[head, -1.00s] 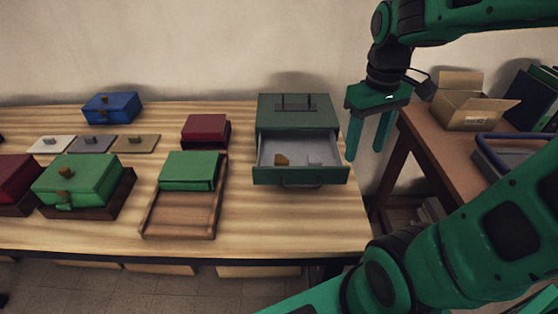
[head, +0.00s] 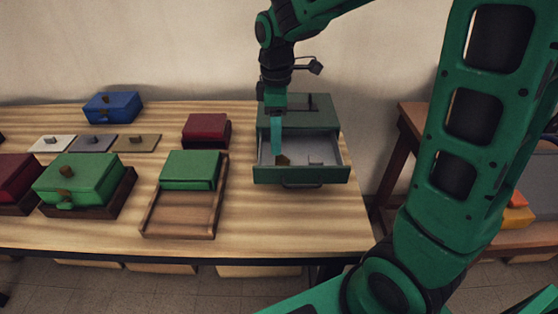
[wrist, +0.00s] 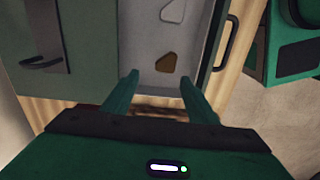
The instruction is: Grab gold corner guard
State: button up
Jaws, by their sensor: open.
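The gold corner guard (head: 283,160) is a small brown-gold triangular piece lying in the open drawer (head: 330,174) of the dark green cabinet. In the wrist view the gold corner guard (wrist: 167,63) lies on the pale drawer floor, just beyond the fingertips. My gripper (head: 276,151) is above the left part of the drawer, pointing down. In the wrist view my gripper (wrist: 160,78) is open and empty, its fingers on either side of the guard's line. The exact height above the guard cannot be told.
A silver corner guard (wrist: 172,9) lies in the same drawer, beside the gold one. The drawer's walls surround both. A green box (head: 189,170) on a wooden tray (head: 178,219) and a dark red box (head: 206,130) stand to the left.

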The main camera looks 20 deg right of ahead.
aim_at(278, 157)
jog(key=f, duration=0.2)
jog(key=s+f, duration=0.1)
jog(key=f, duration=0.1)
jog(key=shift+f, duration=0.75)
jog(key=c, duration=1.1)
